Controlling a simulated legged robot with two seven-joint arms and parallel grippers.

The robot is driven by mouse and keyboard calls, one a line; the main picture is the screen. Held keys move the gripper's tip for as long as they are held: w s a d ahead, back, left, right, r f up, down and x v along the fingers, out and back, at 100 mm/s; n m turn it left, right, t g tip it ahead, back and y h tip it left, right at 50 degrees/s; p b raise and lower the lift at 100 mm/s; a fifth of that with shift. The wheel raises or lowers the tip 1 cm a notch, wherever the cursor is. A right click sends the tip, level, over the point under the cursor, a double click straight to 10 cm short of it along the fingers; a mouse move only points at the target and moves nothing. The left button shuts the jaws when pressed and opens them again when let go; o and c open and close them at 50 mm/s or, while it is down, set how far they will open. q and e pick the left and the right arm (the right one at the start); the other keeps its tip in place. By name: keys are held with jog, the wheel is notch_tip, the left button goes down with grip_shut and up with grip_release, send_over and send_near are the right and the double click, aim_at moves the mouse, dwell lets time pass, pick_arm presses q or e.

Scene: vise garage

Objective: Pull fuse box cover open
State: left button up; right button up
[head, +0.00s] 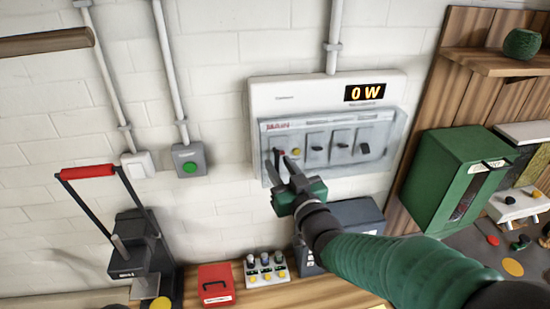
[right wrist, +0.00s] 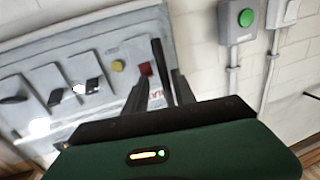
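The fuse box (head: 275,92) is a white wall panel with a lit "0 W" display and a row of switches. A clear cover (head: 390,135) lies over the switches and looks closed. A dark upright bar, seemingly the cover's handle (right wrist: 157,58), is near the cover's edge in the right wrist view. My right gripper (head: 279,163) is at the lower left of the cover. In the right wrist view its fingers (right wrist: 160,88) stand apart, one on each side of the bar. Whether they touch it is unclear. My left gripper is out of view.
A grey box with a green button (head: 189,160) and conduits are on the wall at left. Below are a red-handled lever machine (head: 130,250), a red box (head: 216,284), a button panel (head: 265,268) and a dark box (head: 358,215). A green cabinet (head: 440,175) stands at right.

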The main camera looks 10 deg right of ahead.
jog(key=shift+s+a+r, duration=0.15)
jog(key=shift+s+a, duration=0.1)
jog(key=shift+a, duration=0.1)
jog(key=shift+c, duration=0.2)
jog(key=shift+w+a, duration=0.1)
jog(key=shift+a, duration=0.2)
jog(key=c, duration=0.5)
grip_shut()
jog(key=shift+d, duration=0.35)
jog(key=shift+a, duration=0.2)
